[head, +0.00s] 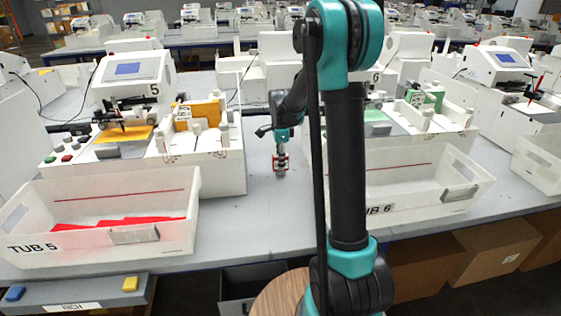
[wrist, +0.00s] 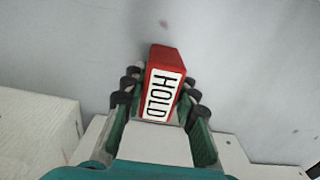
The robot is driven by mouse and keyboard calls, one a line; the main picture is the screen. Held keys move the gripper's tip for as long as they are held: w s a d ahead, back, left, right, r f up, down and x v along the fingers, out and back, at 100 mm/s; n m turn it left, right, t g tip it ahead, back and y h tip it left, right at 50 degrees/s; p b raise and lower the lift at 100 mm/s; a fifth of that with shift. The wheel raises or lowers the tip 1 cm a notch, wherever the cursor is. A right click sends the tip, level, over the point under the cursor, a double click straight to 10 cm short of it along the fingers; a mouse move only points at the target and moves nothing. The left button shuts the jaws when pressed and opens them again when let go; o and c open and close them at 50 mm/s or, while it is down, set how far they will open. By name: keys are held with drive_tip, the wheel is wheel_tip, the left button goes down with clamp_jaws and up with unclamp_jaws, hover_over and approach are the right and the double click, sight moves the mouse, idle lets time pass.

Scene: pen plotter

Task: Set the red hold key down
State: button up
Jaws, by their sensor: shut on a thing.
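The red hold key (wrist: 166,58) is a red block with a white face lettered HOLD. In the wrist view it sits between the fingers of my gripper (wrist: 158,92), which is shut on it. Its far end sticks out beyond the fingertips, over a plain pale grey surface. In the head view my gripper (head: 281,166) points down at the grey table between the two plotters, with the small red and white key (head: 282,160) at its fingers. I cannot tell whether the key touches the table.
Plotter 5 (head: 205,155) stands left of my gripper, with tub 5 (head: 110,190) holding red sheets in front. Plotter 6 (head: 440,120) and tub 6 (head: 420,200) stand on the right. The grey table (head: 250,215) is bare between the tubs.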

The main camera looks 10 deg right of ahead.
drive_tip(key=o, duration=1.1)
drive_tip(key=shift+f, duration=0.1)
wheel_tip(320, 180, up, 12)
drive_tip(key=shift+r, duration=0.15)
drive_tip(key=shift+s, duration=0.1)
